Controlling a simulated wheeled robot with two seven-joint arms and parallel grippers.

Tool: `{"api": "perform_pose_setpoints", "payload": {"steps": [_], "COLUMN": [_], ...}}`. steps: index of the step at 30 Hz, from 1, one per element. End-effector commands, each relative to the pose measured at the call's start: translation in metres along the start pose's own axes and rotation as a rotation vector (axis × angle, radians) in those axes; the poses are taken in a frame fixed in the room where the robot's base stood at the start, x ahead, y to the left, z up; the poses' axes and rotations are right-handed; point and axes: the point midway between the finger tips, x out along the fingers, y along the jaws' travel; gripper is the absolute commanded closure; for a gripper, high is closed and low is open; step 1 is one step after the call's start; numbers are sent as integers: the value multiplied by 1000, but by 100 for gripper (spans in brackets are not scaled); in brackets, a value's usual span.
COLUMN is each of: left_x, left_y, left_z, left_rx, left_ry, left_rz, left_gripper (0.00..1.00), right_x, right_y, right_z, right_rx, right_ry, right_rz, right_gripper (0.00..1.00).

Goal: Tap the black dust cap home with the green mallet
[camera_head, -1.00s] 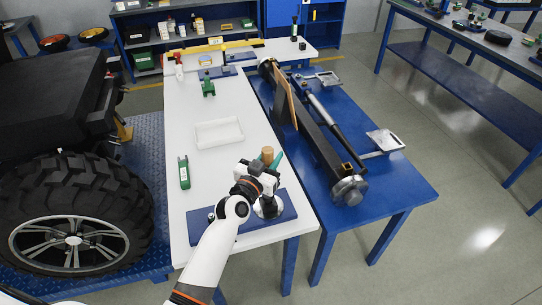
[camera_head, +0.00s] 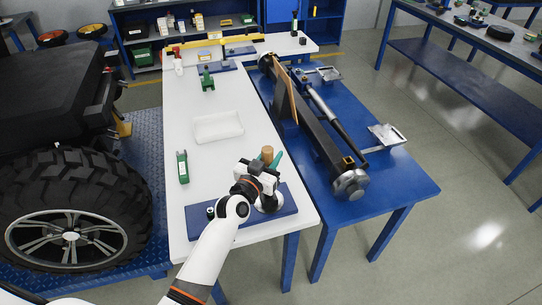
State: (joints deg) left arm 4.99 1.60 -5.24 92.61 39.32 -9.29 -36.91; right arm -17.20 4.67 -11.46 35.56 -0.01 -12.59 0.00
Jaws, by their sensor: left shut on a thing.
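My left gripper (camera_head: 264,174) is over the blue plate (camera_head: 240,225) at the near end of the white bench. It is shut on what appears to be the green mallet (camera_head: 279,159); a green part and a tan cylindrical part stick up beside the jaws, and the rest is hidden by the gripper. A small dark piece (camera_head: 211,211) sits on the plate's left part; I cannot tell if it is the black dust cap. A pale round part (camera_head: 269,205) on the plate is partly covered by my wrist. My right gripper is out of view.
A white tray (camera_head: 219,127) and a green-and-white box (camera_head: 183,167) lie on the white bench (camera_head: 203,190). A green stand (camera_head: 207,79) is farther back. The blue table (camera_head: 389,186) to the right carries a long dark roller assembly. A large tyre stands left.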

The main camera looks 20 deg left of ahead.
Motion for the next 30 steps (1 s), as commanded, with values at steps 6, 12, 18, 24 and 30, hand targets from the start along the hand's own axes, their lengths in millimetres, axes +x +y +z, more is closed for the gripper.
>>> {"api": "perform_pose_setpoints", "payload": {"steps": [6, 12, 18, 24, 30], "left_x": [0, 0, 0, 0, 0], "left_y": [0, 0, 0, 0, 0], "left_z": [-27, -44, -43, -34, -17], "left_rx": [1, 0, -1, 0, 1], "left_ry": [-3, -4, 0, -1, -3], "left_rz": [0, 0, 0, 0, 1], "left_gripper": [100, 100, 100, 100, 100], "right_x": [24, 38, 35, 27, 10], "right_y": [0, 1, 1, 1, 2], "right_z": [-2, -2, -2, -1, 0], "right_rx": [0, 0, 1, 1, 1], "right_ry": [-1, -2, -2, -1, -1], "right_rz": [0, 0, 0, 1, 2], "right_gripper": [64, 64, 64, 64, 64]}}
